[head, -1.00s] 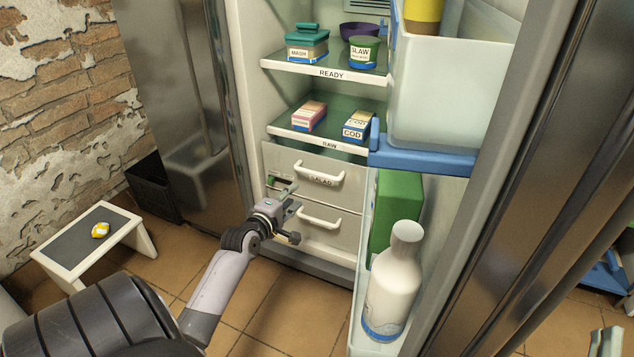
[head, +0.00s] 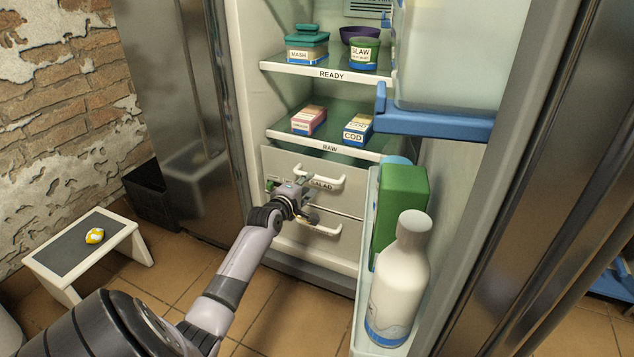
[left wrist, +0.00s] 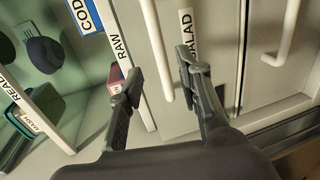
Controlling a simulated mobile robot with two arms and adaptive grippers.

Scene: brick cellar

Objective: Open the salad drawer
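The salad drawer (head: 276,158) is the upper of two pale drawers at the bottom of the fridge and looks shut. Its white bar handle (head: 341,183) partly hides the SALAD label. My left gripper (head: 301,183) is at the left part of this handle. In the left wrist view the gripper (left wrist: 158,68) is open, with the handle (left wrist: 154,35) running between its two fingers. I cannot tell whether either finger touches the handle. The SALAD label (left wrist: 187,35) shows beside the right finger. My right gripper is not in view.
The lower drawer has its own handle (head: 325,230), just under my gripper. The open fridge door on the right carries a white bottle (head: 398,285) and a green carton (head: 402,195). Shelves above hold boxes and tubs. A low stool (head: 122,236) with a lemon-yellow item stands left.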

